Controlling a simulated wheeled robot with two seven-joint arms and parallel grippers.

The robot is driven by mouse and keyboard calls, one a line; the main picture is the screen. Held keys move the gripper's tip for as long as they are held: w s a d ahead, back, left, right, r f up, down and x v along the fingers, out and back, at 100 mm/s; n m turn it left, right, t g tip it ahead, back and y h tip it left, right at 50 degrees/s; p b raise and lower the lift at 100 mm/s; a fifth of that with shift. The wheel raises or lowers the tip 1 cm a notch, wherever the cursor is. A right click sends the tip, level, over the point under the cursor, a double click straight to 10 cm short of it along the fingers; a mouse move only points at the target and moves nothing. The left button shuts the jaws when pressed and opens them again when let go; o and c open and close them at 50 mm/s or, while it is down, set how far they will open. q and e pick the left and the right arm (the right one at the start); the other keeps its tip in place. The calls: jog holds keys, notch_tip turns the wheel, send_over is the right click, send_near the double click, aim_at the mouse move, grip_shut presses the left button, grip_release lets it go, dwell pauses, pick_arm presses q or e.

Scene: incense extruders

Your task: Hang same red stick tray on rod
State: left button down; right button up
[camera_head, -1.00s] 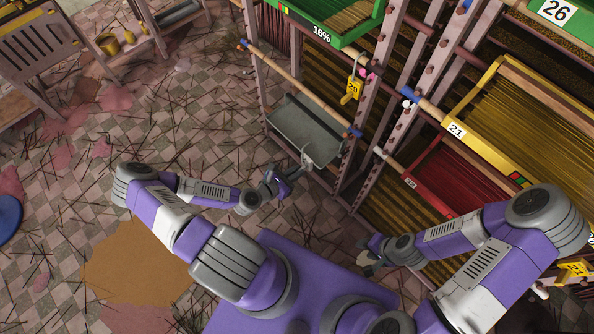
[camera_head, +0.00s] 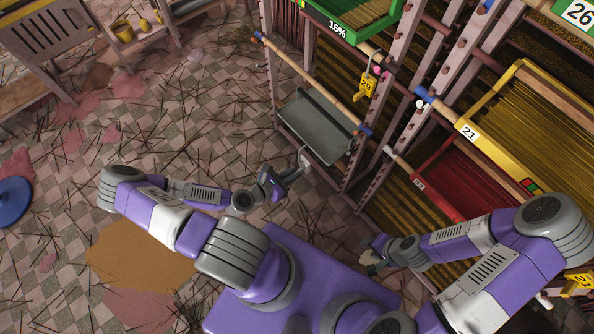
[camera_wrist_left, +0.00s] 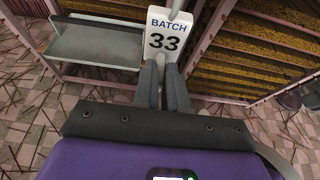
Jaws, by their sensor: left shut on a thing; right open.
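My left gripper (camera_head: 292,173) is shut on a white tag reading "BATCH 33" (camera_wrist_left: 168,38), held upright in front of the left wrist. The tag also shows small in the head view (camera_head: 304,160), left of the rack post, near a grey metal tray (camera_head: 318,130). A bare wooden rod (camera_head: 310,83) with blue ends spans the rack above that tray. A red tray of red sticks (camera_head: 428,193) sits in the rack at right, with a small label that I cannot read. My right gripper (camera_head: 369,260) is open in front of the rack, below the red tray.
A yellow tray labelled 21 (camera_head: 480,140) and a green tray marked 16% (camera_head: 350,32) sit higher in the rack. A yellow tag 20 (camera_head: 366,85) hangs near a post. The tiled floor at left is open, littered with sticks. A blue disc (camera_head: 12,202) lies at far left.

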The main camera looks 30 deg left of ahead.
pick_arm(q)
jog(key=shift+s+a+b, duration=0.2)
jog(key=shift+s+a, duration=0.05)
jog(key=shift+s, duration=0.4)
jog(key=shift+s+a+b, duration=0.2)
jog(key=shift+s+b, duration=0.05)
jog(key=shift+s, duration=0.4)
jog(key=shift+s+a+b, duration=0.2)
jog(key=shift+s+a, duration=0.05)
jog(key=shift+s, duration=0.4)
jog(key=shift+w, duration=0.1)
